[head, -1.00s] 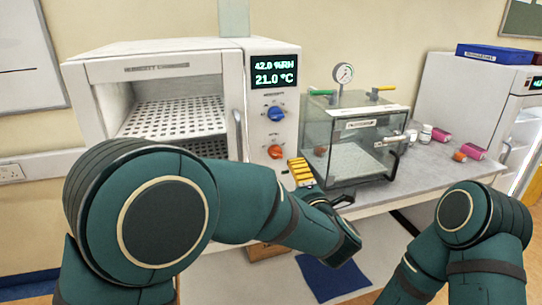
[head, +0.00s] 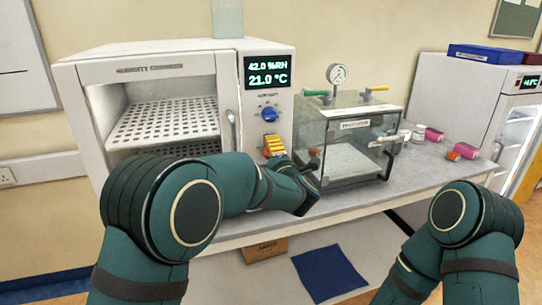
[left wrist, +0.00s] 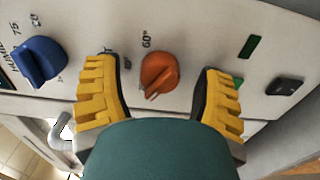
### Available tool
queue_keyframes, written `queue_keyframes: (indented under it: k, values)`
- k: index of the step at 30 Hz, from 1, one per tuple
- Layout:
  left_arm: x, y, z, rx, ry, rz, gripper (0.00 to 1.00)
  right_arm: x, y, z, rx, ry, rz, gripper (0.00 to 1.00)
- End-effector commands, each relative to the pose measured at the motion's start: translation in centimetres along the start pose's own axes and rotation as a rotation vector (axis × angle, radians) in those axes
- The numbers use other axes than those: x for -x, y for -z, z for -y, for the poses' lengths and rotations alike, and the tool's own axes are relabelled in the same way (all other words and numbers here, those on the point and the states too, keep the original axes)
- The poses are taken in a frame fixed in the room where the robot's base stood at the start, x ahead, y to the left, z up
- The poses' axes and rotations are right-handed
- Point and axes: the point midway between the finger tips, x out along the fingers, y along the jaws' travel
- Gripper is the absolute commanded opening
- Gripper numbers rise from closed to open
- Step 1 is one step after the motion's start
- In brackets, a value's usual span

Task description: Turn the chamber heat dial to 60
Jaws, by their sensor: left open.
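The chamber heat dial is an orange knob (left wrist: 158,72) on the white front panel in the left wrist view. A printed 60 shows beside it, above the knob in that picture. My left gripper (left wrist: 158,88) is open, with one yellow finger on each side of the knob; I see gaps on both sides. In the head view the left gripper (head: 273,146) is at the panel below the blue dial (head: 270,115), largely hiding the orange knob. The chamber display (head: 268,72) reads 42.0 %RH and 21.0 °C. My right gripper is out of view.
The blue dial also shows in the left wrist view (left wrist: 42,60). A door handle (head: 231,130) stands left of the panel. A glass desiccator (head: 345,150) with a gauge is close on the right.

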Motion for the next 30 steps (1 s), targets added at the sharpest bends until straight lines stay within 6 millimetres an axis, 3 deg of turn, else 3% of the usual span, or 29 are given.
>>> queue_keyframes:
  k: [7, 13, 23, 30]
  values:
    - [-0.1, 0.0, 0.0, 0.000, 0.000, 0.000, 0.71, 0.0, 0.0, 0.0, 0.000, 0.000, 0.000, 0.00]
    - [0.0, 0.0, 0.0, 0.000, 0.000, 0.000, 0.01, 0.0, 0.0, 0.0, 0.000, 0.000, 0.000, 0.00]
    - [0.0, 0.0, 0.0, -0.027, 0.000, 0.000, 0.00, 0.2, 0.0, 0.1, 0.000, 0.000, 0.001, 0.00]
    - [0.0, 0.0, -0.1, -0.148, 0.000, 0.000, 0.00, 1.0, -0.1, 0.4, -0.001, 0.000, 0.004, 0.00]
